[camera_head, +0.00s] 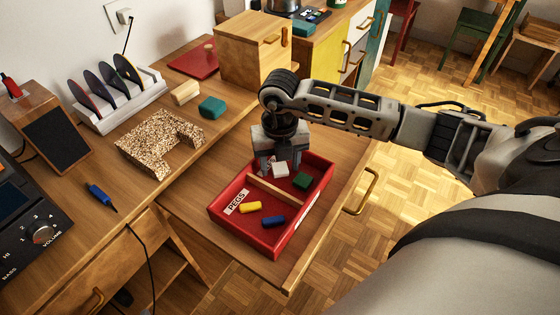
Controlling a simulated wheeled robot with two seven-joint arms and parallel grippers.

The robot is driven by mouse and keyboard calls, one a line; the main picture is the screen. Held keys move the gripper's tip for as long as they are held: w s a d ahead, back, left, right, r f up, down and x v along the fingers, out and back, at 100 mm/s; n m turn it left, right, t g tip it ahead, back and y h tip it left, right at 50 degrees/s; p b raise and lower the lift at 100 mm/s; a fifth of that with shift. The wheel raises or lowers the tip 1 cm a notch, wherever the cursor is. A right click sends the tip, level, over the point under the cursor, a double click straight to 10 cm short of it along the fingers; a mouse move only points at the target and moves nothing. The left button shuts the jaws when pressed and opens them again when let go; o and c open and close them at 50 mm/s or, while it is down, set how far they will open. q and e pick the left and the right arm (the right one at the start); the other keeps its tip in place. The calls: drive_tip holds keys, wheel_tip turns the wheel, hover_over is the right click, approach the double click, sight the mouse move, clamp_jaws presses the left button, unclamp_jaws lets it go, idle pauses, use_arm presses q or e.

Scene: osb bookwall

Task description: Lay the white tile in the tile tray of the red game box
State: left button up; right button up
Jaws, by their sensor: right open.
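The red game box (291,244) sits in an open wooden drawer. A wooden divider (271,192) splits it in two. The far compartment holds a white tile (281,170) and a dark green tile (302,181). The near compartment, labelled PEGS (237,202), holds a yellow peg (250,207) and a blue peg (273,221). My right gripper (279,163) is open, pointing down over the far compartment, right at the white tile. The fingers partly hide the box's far corner; I cannot tell whether they touch the tile. My left gripper is not in view.
On the desk left of the drawer are a speckled cork-like block (160,143), a teal block (212,107), a light wooden block (185,92), a disc rack (120,105) and a wooden box (252,50). A drawer handle (361,192) projects at right.

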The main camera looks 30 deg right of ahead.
sight(280, 168)
wheel_tip(280, 168, up, 12)
drive_tip(key=shift+r, duration=0.2)
idle(0.4)
idle(0.4)
